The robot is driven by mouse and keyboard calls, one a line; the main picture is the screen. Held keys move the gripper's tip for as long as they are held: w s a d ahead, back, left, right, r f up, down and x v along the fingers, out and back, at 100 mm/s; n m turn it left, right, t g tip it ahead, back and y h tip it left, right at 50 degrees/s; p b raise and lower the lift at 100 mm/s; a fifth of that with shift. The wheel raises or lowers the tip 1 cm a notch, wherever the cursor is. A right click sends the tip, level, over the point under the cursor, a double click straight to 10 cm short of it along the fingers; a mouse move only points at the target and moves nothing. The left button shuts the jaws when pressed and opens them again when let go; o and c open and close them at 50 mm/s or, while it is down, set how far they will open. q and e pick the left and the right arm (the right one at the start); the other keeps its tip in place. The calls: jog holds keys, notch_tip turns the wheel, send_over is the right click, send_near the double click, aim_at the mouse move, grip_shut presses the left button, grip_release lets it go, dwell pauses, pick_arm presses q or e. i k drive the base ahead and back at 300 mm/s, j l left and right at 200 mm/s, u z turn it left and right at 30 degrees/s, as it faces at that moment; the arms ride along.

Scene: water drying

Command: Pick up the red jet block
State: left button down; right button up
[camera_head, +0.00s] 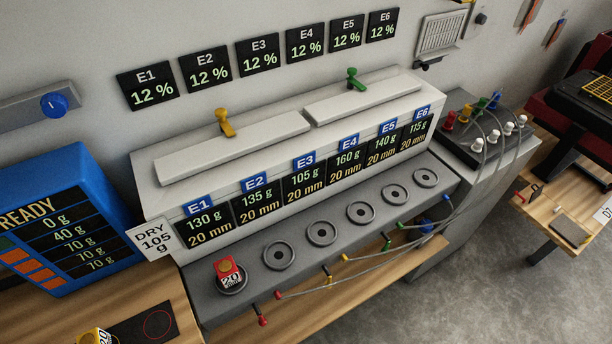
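A red block (226,265) with a yellowish round top and a "20" label sits on the leftmost round ring of the grey bench (300,262), below the E1 display (205,224). It is the only block on the row of rings and appears to be the red jet block. Neither of my grippers is in view.
A yellow block (93,337) is cut off at the bottom left beside a black mat (145,328). A blue READY box (62,215) and a DRY 105 g sign (150,238) stand left. Thin cables with coloured plugs run along the bench front. The other rings are empty.

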aim_at(228, 273)
jog(key=i+l, duration=0.15)
jog(key=l, duration=0.2)
jog(key=i+l, duration=0.1)
jog(key=l, duration=0.25)
jog(key=i+l, duration=0.15)
jog(key=l, duration=0.2)
jog(key=i+l, duration=0.1)
jog(key=l, duration=0.2)
jog(key=i+l, duration=0.15)
jog(key=l, duration=0.2)
